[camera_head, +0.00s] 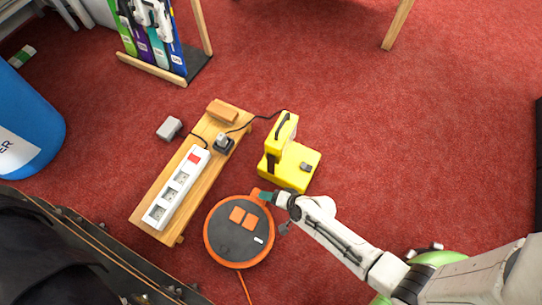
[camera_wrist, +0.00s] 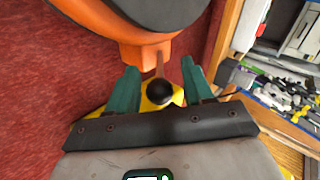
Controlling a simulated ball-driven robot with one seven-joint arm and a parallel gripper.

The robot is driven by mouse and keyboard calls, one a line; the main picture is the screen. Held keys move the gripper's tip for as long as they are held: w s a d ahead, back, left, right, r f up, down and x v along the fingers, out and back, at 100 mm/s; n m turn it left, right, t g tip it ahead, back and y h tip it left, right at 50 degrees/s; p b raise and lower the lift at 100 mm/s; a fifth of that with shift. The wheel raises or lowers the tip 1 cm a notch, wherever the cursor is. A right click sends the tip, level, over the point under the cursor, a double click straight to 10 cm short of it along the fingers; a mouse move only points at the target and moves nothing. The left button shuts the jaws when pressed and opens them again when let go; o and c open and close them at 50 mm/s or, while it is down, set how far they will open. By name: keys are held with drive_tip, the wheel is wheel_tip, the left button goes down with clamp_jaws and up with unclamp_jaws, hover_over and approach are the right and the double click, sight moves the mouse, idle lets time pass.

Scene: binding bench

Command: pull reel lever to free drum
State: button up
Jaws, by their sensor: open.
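The reel (camera_head: 238,231) is a round drum with an orange rim and dark grey face, lying on the red carpet beside the wooden bench. In the wrist view its orange housing (camera_wrist: 140,50) fills the top, and a thin lever with a round black knob (camera_wrist: 160,92) sticks out of it towards me. My gripper (camera_head: 266,196) is at the reel's upper right edge. In the wrist view the teal fingers of my gripper (camera_wrist: 161,84) stand open, one on each side of the lever, with visible gaps. In the head view my gripper hides the lever.
A yellow machine (camera_head: 291,166) stands close behind my gripper. The low wooden bench (camera_head: 165,200) carries a white power strip (camera_head: 176,187). A blue bin (camera_head: 28,120) is at the far left. Open carpet (camera_head: 420,150) lies to the right.

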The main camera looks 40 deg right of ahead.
drive_tip(key=p+v, duration=0.4)
drive_tip(key=v, duration=0.6)
drive_tip(key=shift+s+r, duration=0.2)
drive_tip(key=shift+d, duration=0.1)
